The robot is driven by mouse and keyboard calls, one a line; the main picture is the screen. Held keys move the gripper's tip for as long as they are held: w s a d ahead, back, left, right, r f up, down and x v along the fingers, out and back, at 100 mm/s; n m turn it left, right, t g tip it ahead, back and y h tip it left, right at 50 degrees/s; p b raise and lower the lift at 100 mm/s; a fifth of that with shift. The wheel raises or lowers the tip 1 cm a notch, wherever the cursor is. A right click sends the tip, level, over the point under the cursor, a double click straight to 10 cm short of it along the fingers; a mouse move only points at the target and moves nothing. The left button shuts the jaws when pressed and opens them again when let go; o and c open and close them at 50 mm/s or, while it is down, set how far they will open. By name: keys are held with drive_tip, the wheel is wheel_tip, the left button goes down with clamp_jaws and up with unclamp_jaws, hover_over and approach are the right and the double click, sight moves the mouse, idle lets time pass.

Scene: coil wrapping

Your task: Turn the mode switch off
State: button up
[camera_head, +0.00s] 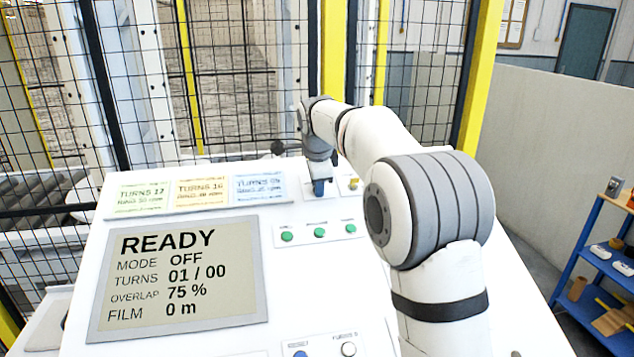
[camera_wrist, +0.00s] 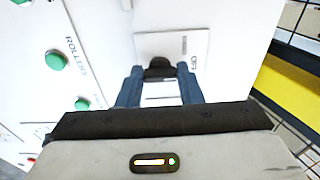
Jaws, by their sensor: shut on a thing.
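The mode switch (camera_wrist: 160,68) is a dark knob on a white plate in the wrist view, with the word "OFF" beside it on the plate's right. My gripper (camera_wrist: 160,80) has its two blue fingers on either side of the knob and is shut on it. In the head view my gripper (camera_head: 319,187) reaches down to the top of the white console, and the knob is hidden there. The display (camera_head: 180,275) reads READY, MODE OFF, TURNS 01 / 00, OVERLAP 75 % and FILM 0 m.
Green buttons (camera_head: 320,232) sit in a row just below my gripper. Three coloured note cards (camera_head: 202,192) lie left of it on the console (camera_head: 280,270). A wire fence with yellow posts (camera_head: 334,50) stands behind. A blue shelf (camera_head: 590,250) stands at the right.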

idle(0.4)
drive_tip(key=o, duration=1)
drive_tip(key=shift+r, duration=0.15)
drive_tip(key=b+v, duration=0.1)
drive_tip(key=v, duration=0.6)
drive_tip(key=shift+s+r, duration=0.15)
drive_tip(key=shift+r, duration=0.15)
